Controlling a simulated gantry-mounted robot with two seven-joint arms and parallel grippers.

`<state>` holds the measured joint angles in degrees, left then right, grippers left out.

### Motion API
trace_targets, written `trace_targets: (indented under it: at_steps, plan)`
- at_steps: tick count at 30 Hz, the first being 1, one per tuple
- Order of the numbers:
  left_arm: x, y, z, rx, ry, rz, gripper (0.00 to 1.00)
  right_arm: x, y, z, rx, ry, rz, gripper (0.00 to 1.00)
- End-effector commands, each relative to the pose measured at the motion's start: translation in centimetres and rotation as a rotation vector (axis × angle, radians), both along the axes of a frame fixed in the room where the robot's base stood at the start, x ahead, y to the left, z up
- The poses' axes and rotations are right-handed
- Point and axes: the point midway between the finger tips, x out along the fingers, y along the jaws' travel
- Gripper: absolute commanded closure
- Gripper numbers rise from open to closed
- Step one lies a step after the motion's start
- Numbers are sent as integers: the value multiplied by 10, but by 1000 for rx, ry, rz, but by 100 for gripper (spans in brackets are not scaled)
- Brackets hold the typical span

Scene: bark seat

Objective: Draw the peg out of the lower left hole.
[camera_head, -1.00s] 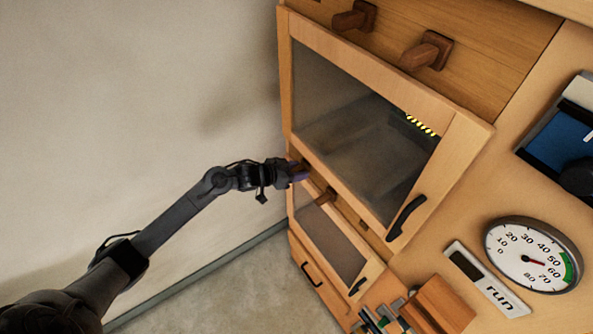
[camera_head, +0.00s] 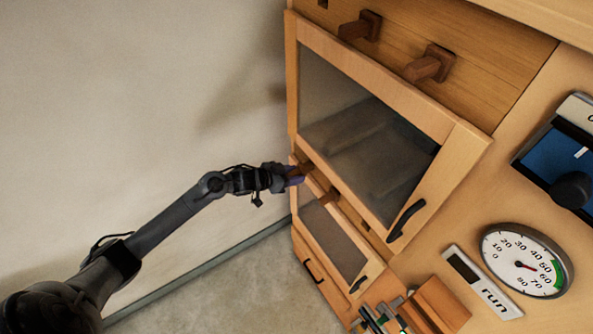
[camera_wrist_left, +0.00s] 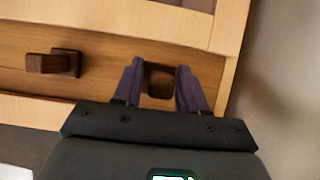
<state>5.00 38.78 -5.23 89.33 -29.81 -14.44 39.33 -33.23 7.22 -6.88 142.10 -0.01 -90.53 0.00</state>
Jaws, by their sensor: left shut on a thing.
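My left gripper (camera_head: 295,177) is at the left end of the wooden strip (camera_head: 345,208) between the two glazed doors. In the left wrist view, its two purple fingers (camera_wrist_left: 160,85) stand on either side of a brown peg (camera_wrist_left: 160,82) and are shut on it. In the head view the fingers mostly cover this peg. How much of it is still in its hole is hidden. A second brown peg with a square collar (camera_wrist_left: 50,63) sticks out of the same strip, and it also shows in the head view (camera_head: 328,197). My right gripper is not in view.
Two more pegs, one at left (camera_head: 358,27) and one at right (camera_head: 428,66), stick out of the upper panel. The large door (camera_head: 465,150) has a black handle (camera_head: 406,220). A gauge (camera_head: 525,262) is at right. Free room lies left, before the wall.

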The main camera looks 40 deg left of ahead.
Motion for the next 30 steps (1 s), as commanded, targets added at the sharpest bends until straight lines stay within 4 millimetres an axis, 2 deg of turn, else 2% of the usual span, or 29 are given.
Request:
trace_targets:
  at_steps: [30]
  plan:
    - [-49,16,2,0,1,0,95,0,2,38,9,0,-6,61]
